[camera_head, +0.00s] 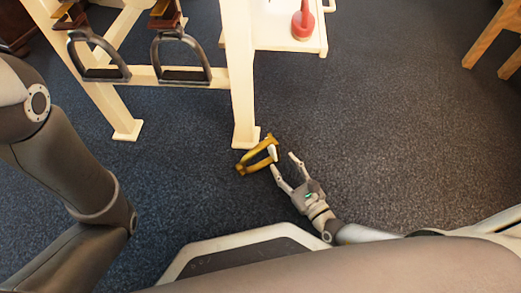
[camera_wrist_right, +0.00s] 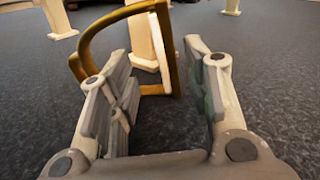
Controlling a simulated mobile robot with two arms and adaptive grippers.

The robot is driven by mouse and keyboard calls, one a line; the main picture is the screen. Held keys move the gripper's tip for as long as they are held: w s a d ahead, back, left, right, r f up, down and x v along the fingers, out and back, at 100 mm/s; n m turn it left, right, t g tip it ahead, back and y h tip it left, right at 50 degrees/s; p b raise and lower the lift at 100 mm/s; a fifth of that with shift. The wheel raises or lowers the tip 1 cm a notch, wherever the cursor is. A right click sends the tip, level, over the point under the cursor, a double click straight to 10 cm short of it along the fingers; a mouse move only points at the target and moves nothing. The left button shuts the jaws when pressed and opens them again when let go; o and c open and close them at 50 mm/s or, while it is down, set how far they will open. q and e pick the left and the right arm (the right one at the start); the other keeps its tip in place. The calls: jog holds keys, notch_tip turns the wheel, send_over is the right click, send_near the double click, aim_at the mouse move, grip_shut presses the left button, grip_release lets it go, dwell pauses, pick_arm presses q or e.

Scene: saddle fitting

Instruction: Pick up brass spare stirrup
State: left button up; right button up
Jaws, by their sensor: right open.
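The brass spare stirrup (camera_head: 257,155) is by the foot of the cream stand's front leg, low near the carpet. In the head view I cannot tell whether it touches the floor. My right gripper (camera_head: 284,162) is open just to the right of the stirrup, fingers pointing toward it. In the right wrist view one side bar of the stirrup (camera_wrist_right: 168,50) shows in the gap between the open fingertips, and its arch reaches left past the left finger. I see no grip on it. My left gripper is out of view; only my left arm shows.
The cream stand (camera_head: 240,80) has feet on the dark carpet beside the stirrup. Two dark stirrups (camera_head: 181,75) hang from it. A cream shelf (camera_head: 290,40) holds a red object (camera_head: 303,22). Wooden legs (camera_head: 490,40) stand at upper right. Carpet right of the gripper is clear.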

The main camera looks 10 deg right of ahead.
aim_at(277, 153)
jog(key=x, duration=0.2)
jog(key=shift+w+a+b, duration=0.1)
jog(key=shift+w+b, duration=0.3)
jog(key=b+x, duration=0.2)
jog(key=x, duration=0.1)
jog(key=b+x, duration=0.1)
jog(key=shift+w, duration=0.35)
jog(key=shift+w+r, duration=0.1)
jog(key=shift+w, duration=0.25)
jog(key=shift+c, duration=0.2)
grip_shut()
